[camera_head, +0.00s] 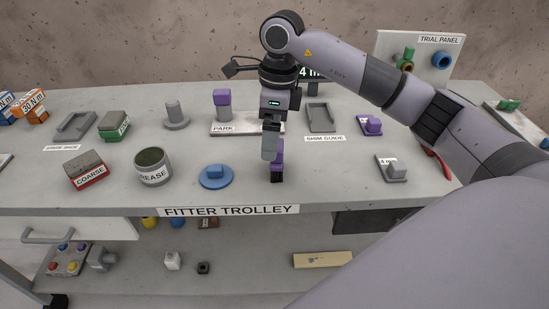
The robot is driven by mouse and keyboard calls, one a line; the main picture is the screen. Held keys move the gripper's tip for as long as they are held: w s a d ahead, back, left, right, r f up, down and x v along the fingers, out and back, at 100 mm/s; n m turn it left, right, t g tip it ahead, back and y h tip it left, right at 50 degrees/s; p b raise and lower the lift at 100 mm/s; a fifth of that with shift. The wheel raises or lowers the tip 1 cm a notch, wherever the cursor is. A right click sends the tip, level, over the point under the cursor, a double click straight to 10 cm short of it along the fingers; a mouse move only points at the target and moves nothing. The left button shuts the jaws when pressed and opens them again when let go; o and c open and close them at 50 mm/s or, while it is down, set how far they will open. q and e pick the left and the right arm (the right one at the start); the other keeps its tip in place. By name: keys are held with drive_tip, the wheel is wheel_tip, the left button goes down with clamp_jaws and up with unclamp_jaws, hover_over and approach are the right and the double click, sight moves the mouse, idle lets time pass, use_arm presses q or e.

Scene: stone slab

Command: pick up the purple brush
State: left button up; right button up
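A purple object with a dark lower end (280,159), which looks like the purple brush, stands near the front edge of the grey trolley top (330,180). My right gripper (272,158) comes down over it from above, and a grey finger hides its left part. The finger and the purple object overlap in this view. I cannot tell whether the fingers are closed on it, or whether it touches the top. My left gripper is not in view.
A blue round piece (216,177) lies close to the left of the gripper, with the grease tin (152,169) beyond. A purple-topped post (222,104) stands on the PARK plate behind. Another purple piece (371,126) and a 4 mm block (392,170) are to the right.

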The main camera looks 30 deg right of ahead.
sight(277, 158)
drive_tip(key=shift+d+f+h, duration=0.45)
drive_tip(key=shift+f+h, duration=0.05)
drive_tip(key=shift+h, duration=0.1)
drive_tip(key=f, duration=0.3)
drive_tip(key=f+p, duration=0.1)
drive_tip(key=f, duration=0.2)
drive_tip(key=shift+d+f, duration=0.2)
drive_tip(key=shift+f, duration=0.2)
drive_tip(key=shift+c, duration=0.3)
drive_tip(key=c, duration=1)
